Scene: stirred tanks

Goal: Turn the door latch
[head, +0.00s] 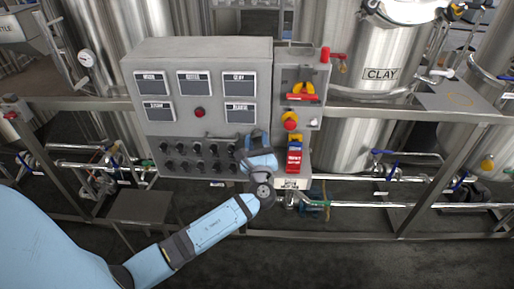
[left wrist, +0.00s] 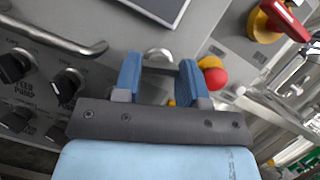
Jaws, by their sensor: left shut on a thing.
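My left gripper (head: 258,142) is at the right part of the grey control cabinet's front, just right of a horizontal bar handle (head: 222,139). In the left wrist view its two blue fingers (left wrist: 160,72) stand apart. They are shut on a small grey latch piece between them, with a rounded silver part (left wrist: 158,55) showing just beyond the fingertips. I take this to be the door latch; its turn angle cannot be told. In the head view the gripper hides it. My right gripper is not in view.
Black knobs (left wrist: 66,82) sit left of the gripper below the handle. A red button (left wrist: 217,78) is close to the right finger. A red and yellow switch (head: 301,92) is on the right panel.

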